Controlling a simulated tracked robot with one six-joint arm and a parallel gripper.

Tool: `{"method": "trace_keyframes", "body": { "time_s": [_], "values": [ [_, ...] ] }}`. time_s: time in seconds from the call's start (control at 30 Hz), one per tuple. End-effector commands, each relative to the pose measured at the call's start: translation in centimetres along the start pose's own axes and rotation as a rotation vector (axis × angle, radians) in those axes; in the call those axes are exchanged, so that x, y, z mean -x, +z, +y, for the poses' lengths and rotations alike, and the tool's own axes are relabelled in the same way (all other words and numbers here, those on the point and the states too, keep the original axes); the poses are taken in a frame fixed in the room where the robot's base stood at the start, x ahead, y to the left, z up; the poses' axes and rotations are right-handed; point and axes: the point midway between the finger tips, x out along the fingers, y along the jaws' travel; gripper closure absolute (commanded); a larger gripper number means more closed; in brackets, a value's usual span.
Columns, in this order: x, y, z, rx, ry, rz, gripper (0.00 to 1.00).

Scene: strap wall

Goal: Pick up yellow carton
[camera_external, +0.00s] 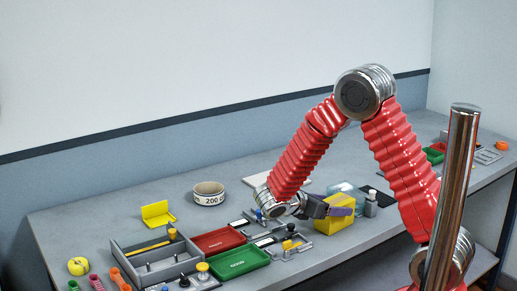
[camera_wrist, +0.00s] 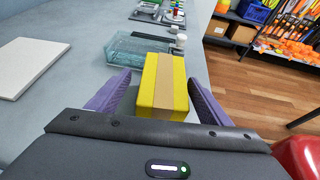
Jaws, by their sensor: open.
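The yellow carton (camera_external: 333,217) stands on the grey bench near its front edge, right of my wrist in the external view. In the wrist view the yellow carton (camera_wrist: 162,85) has a tan band along its top and lies between my two purple fingers. My gripper (camera_external: 338,206) is at the carton in the external view. In the wrist view my gripper (camera_wrist: 158,92) is open, with one finger on each side of the carton. A gap shows at the left finger; the right finger is close to the carton, and I cannot tell whether it touches.
A white board (camera_wrist: 28,65) lies to the left. Red (camera_external: 218,240) and green (camera_external: 238,262) trays lie left of my wrist. The bench edge is close on the right.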

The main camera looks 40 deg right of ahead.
Motion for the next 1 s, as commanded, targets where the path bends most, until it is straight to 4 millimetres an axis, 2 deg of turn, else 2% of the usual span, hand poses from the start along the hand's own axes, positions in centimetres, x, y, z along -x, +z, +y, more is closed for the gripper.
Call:
{"method": "trace_keyframes", "body": {
  "time_s": [0.17,0.53,1.0],
  "values": [
    [-0.6,0.1,-0.1,0.000,-0.001,-0.001,0.27],
    [-4.9,0.3,-0.5,0.000,-0.002,0.001,0.27],
    [-5.2,0.3,-0.5,0.000,0.001,0.001,0.27]
  ]
}}
